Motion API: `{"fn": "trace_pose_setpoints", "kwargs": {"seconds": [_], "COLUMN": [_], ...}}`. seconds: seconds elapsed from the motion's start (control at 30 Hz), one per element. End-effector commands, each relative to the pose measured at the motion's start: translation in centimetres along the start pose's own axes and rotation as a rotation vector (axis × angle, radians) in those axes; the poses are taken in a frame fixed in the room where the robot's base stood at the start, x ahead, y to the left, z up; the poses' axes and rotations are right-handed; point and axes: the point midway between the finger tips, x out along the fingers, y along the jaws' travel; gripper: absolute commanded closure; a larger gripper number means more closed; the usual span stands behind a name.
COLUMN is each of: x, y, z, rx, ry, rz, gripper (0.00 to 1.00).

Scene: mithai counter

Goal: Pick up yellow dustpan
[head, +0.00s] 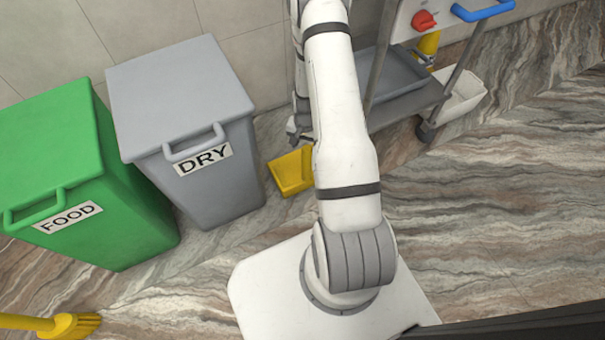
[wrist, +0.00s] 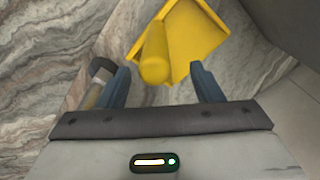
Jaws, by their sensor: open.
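The yellow dustpan (head: 292,172) lies on the floor to the right of the grey bin in the head view, partly hidden by my arm. In the wrist view the dustpan (wrist: 190,35) shows its pan at the top and its thick rounded handle (wrist: 154,55) pointing toward my gripper. My gripper (wrist: 164,82) is open, with one blue-grey finger on each side of the handle's end. The handle's end lies between the fingers in the picture, nearer the left one; I cannot tell whether they touch. In the head view my gripper (head: 297,130) is mostly hidden behind my arm.
A grey DRY bin (head: 180,95) and a green FOOD bin (head: 60,150) stand at the left. A cart (head: 400,100) with a grey tray, a yellow bottle and a white container stands at right. A yellow broom (head: 70,325) lies at lower left. The marble floor at right is clear.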

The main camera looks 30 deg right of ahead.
Motion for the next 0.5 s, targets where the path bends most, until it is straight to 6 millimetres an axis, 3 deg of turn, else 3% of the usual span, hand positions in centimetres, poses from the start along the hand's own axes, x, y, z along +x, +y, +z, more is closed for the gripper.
{"fn": "trace_pose_setpoints", "kwargs": {"seconds": [0.37, 0.5], "x": [5.0, 5.5], "y": [0.7, 0.7], "z": [0.1, 0.0], "rx": [-0.001, -0.001], "ry": [-0.002, 0.0], "rz": [0.001, 0.0], "gripper": [0.4, 0.4]}}
